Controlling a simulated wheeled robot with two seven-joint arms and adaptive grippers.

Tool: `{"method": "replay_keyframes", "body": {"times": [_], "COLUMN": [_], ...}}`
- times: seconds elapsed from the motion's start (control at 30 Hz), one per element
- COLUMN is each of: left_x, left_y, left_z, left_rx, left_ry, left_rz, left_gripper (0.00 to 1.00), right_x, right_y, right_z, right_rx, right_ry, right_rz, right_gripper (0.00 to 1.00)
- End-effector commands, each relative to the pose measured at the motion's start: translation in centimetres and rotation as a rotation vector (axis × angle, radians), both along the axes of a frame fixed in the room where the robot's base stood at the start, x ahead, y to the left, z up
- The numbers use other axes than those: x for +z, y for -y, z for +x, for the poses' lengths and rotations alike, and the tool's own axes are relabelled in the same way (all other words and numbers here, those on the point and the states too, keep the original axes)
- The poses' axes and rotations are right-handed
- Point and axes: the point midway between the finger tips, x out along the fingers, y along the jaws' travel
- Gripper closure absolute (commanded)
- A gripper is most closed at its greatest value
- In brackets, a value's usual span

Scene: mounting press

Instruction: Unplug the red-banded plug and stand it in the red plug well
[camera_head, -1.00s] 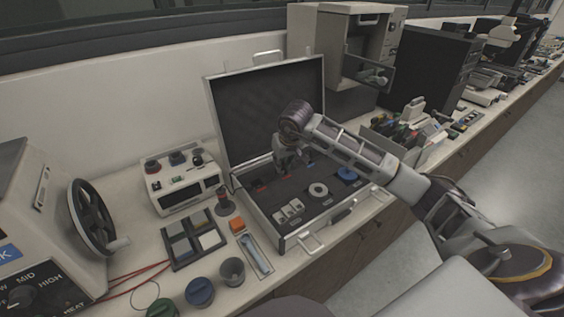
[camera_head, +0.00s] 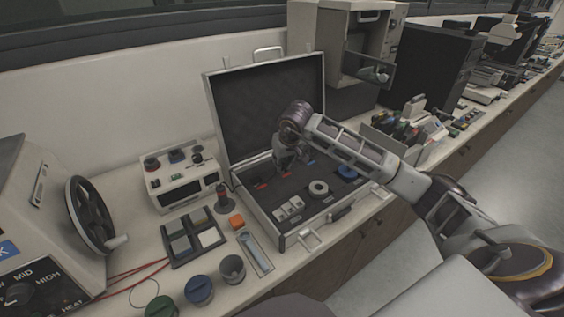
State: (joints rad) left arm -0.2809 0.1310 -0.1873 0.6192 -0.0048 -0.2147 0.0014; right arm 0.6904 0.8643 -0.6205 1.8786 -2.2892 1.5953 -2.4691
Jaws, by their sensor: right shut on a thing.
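My right gripper (camera_head: 283,162) reaches down into the open case (camera_head: 318,218), over its dark insert. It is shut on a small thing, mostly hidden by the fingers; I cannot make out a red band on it. A small red mark (camera_head: 260,185) shows on the insert to its left and a blue mark (camera_head: 311,161) to its right. I cannot tell which hollow is the red plug well. My left gripper is out of view.
In the case are a pale ring (camera_head: 318,188), a blue round piece (camera_head: 347,172) and pale blocks (camera_head: 289,208). The raised lid (camera_head: 262,105) stands behind. A knobbed instrument (camera_head: 183,182), a tray of squares (camera_head: 192,239) and cups (camera_head: 232,268) crowd the left.

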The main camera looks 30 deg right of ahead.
Motion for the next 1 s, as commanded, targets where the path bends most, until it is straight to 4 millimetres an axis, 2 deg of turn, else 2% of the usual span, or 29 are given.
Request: {"method": "replay_keyframes", "body": {"times": [0.7,0.73,0.9,1.0], "left_x": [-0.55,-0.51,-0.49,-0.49], "left_y": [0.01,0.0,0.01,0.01], "left_z": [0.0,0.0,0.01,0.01], "left_rx": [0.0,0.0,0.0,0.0], "left_ry": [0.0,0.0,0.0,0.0], "left_rz": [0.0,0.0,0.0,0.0], "left_gripper": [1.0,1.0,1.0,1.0], "right_x": [-0.61,-0.59,-0.57,-0.57], "right_y": [0.02,0.02,0.01,0.0], "right_z": [0.0,-0.01,0.0,0.0], "right_rx": [0.0,0.0,0.0,0.0], "right_ry": [0.0,0.0,0.0,0.0], "right_rz": [0.0,0.0,0.0,0.0], "right_gripper": [0.99,0.78,0.57,0.57]}}
